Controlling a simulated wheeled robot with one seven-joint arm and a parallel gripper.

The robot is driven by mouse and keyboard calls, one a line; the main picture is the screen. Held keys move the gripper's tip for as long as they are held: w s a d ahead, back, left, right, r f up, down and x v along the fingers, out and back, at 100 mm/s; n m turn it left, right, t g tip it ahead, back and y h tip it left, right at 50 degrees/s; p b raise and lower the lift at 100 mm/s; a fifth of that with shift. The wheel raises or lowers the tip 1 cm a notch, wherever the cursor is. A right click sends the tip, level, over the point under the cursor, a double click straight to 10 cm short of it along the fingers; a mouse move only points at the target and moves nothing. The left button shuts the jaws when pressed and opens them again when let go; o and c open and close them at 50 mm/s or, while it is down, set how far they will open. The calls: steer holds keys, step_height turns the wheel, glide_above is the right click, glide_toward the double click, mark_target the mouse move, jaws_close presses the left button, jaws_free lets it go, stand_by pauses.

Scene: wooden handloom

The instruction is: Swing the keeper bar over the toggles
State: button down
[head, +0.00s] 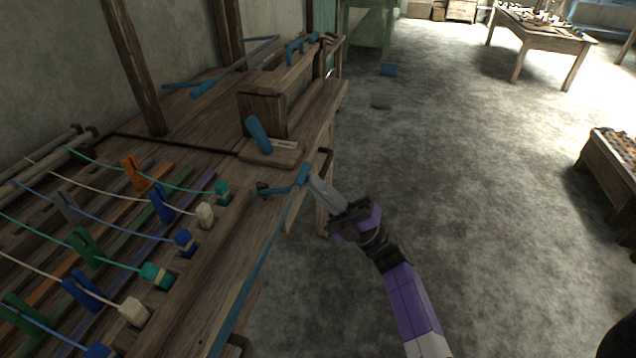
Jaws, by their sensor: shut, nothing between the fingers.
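The keeper bar appears to be the long blue bar (258,272) along the right edge of the wooden loom, with a blue grip (288,188) at its far end. It lies outside the row of toggles, not over them. The toggles are small blocks at the cord ends: teal (222,190), cream (205,215), blue (184,242), teal (156,275), cream (133,311) and blue at the bottom edge. My gripper (315,183) is shut and empty, its tips at the grip's right end. I cannot tell whether they touch it.
A wooden block with a tilted blue lever (257,134) stands just beyond the bar. Dark metal brackets (325,162) stick out from the loom's edge. Coloured pegs (161,204) stand among the cords at left. The grey floor to the right is clear near my arm.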

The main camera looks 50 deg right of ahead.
steer(key=r+g+h+p, duration=0.1)
steer(key=r+g+p, duration=0.1)
steer(key=p, duration=0.4)
steer(key=w+r+g+p, duration=0.1)
steer(key=r+g+p, duration=0.1)
steer(key=p, duration=0.5)
steer(key=w+a+r+g+h+p, duration=0.1)
steer(key=r+g+p, duration=0.2)
steer(key=p, duration=0.3)
steer(key=shift+r+h, duration=0.15)
steer(key=shift+h, duration=0.15)
steer(key=w+a+r+g+p, duration=0.2)
steer(key=w+a+p, duration=0.1)
steer(key=w+p, duration=0.7)
steer(key=shift+a+r+h+p, duration=0.2)
steer(key=shift+h+p, duration=0.2)
steer(key=shift+p, duration=0.3)
steer(key=shift+f, duration=0.1)
